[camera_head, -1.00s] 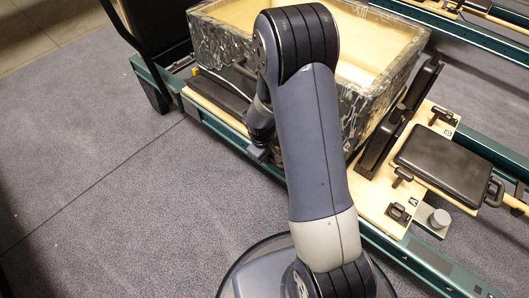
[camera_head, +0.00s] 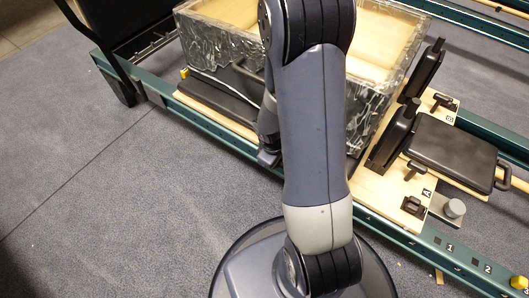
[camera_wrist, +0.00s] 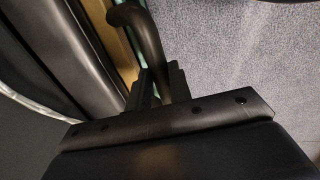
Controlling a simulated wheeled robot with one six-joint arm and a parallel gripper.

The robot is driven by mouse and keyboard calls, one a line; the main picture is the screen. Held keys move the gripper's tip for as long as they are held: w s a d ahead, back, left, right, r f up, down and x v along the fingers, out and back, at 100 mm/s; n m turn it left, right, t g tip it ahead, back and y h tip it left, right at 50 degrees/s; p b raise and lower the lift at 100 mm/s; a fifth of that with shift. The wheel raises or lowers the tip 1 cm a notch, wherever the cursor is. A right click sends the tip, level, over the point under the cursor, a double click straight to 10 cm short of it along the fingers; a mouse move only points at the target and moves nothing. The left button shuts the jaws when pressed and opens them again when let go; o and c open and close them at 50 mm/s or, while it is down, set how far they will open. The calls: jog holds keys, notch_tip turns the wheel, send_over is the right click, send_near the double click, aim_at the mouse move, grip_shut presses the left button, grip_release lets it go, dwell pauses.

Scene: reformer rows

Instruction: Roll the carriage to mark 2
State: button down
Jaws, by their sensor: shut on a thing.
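The carriage (camera_head: 395,195) is a pale wooden board on a green-railed frame. It carries black shoulder rests, a black headrest (camera_head: 452,153) and a large plastic-wrapped box (camera_head: 225,55). Plates marked 1 (camera_head: 450,247) and 2 (camera_head: 487,268) sit on the near rail, to the right of the carriage's near right corner. My gripper (camera_wrist: 158,88) is shut on a black bent handle (camera_wrist: 148,38) in the wrist view. In the head view my arm hides most of the grip, beside the carriage's near edge.
The green near rail (camera_head: 215,130) runs from upper left to lower right. A yellow knob (camera_head: 518,283) is at its lower right. Grey carpet on the left is clear.

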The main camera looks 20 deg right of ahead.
jog(key=shift+s+d, duration=0.45)
jog(key=shift+s, duration=0.25)
jog(key=shift+s+d, duration=0.45)
jog(key=shift+s, duration=0.25)
jog(key=shift+s+d, duration=0.45)
jog(key=shift+s, duration=0.25)
jog(key=c, duration=1.3)
grip_release()
jog(key=shift+r, duration=0.1)
notch_tip(320, 180, up, 10)
jog(key=s+a+p, duration=0.1)
jog(key=p, duration=0.5)
jog(key=shift+a+r, duration=0.2)
jog(key=shift+a, duration=0.15)
jog(key=f+b, duration=0.2)
jog(key=f, duration=0.1)
jog(key=d+f+b, duration=0.1)
jog(key=f+b, duration=0.1)
jog(key=f, duration=0.2)
jog(key=w+f+b, duration=0.1)
jog(key=f+b, duration=0.1)
jog(key=f, duration=0.1)
jog(key=shift+w+d+f+b, duration=0.1)
jog(key=shift+d+f+b, duration=0.2)
jog(key=shift+d+f, duration=0.05)
